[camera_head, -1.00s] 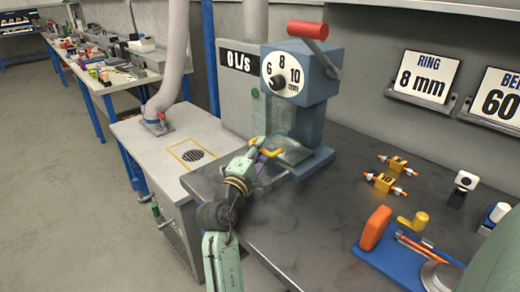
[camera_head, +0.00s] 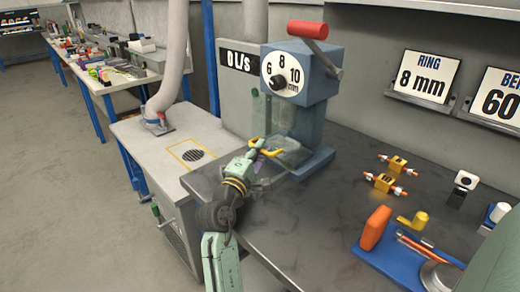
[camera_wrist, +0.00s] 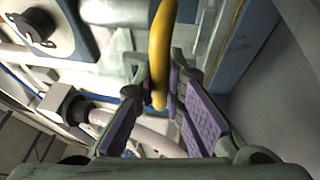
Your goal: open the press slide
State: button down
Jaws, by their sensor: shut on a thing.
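The blue press (camera_head: 310,120) stands at the back of the dark bench, with a dial on its front. A clear panel, apparently the press slide (camera_head: 282,118), covers its front opening, and a yellow handle (camera_head: 272,151) sits at the panel's lower edge. My gripper (camera_head: 258,149) reaches that handle from the front left. In the wrist view the yellow handle (camera_wrist: 161,45) runs down between the purple-padded fingers of my gripper (camera_wrist: 160,92), which are shut on it. The fingers hide part of the handle.
A red-handled lever (camera_head: 308,30) tops the press. Orange-yellow parts (camera_head: 385,181) and a blue fixture (camera_head: 390,255) lie on the right of the dark bench (camera_head: 300,225). A grey side table (camera_head: 150,150) stands to the left.

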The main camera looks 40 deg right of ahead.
jog(key=a, duration=0.8)
jog(key=s+a, duration=0.1)
jog(key=a, duration=0.3)
jog(key=shift+a, duration=0.15)
jog(key=c, duration=1.7)
grip_release()
jog(key=shift+o, duration=0.2)
jog(key=v, duration=1.2)
